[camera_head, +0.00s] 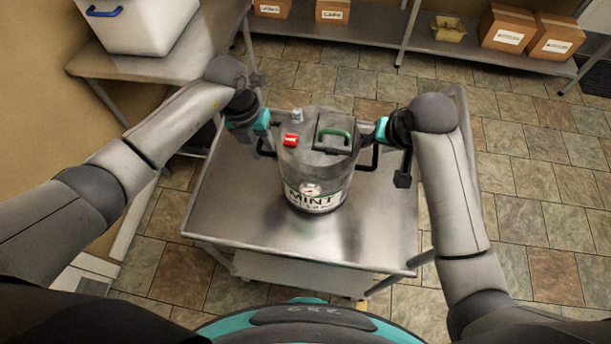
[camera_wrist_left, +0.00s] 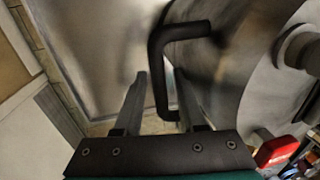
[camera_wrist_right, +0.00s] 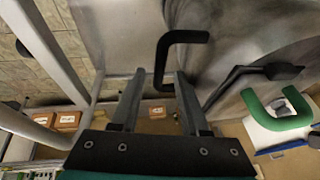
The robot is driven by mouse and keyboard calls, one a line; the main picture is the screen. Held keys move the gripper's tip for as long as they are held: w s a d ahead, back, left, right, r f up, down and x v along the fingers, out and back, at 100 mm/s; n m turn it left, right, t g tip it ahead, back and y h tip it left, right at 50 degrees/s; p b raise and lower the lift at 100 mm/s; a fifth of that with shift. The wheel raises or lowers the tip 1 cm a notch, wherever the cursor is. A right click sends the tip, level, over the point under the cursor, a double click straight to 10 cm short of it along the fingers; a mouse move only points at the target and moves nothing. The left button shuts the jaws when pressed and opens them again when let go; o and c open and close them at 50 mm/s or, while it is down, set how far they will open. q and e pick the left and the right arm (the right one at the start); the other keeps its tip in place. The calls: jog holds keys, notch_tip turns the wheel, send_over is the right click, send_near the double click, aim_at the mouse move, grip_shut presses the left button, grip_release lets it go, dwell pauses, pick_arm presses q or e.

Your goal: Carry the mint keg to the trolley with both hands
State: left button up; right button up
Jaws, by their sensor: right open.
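The mint keg (camera_head: 318,165), a grey metal drum with a MINT label, stands upright on the steel top of the trolley (camera_head: 235,215). A red cap (camera_head: 291,140) and a green handle (camera_head: 336,133) are on its lid. My left gripper (camera_head: 264,143) is at its left side; in the left wrist view the black side handle (camera_wrist_left: 160,75) lies between the open fingers, with gaps visible. My right gripper (camera_head: 386,150) is at its right side; in the right wrist view the other black side handle (camera_wrist_right: 163,62) lies between the open fingers.
A white bin with a blue handle (camera_head: 140,25) stands on a side table (camera_head: 175,62) at upper left. Cardboard boxes (camera_head: 505,28) and a yellow tray (camera_head: 448,30) sit on a low shelf (camera_head: 470,53) at the back. Tiled floor (camera_head: 525,175) is free at the right.

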pick_arm(q)
jog(key=shift+d+r, duration=0.15)
jog(key=shift+w+r, duration=0.1)
jog(key=shift+r, duration=0.2)
pick_arm(e)
jog(key=shift+s+d+r, duration=0.1)
jog(key=shift+r, duration=0.35)
pick_arm(q)
notch_tip(320, 180, up, 11)
jog(key=a, duration=0.2)
jog(key=shift+a, duration=0.15)
pick_arm(e)
jog(key=v, duration=1.1)
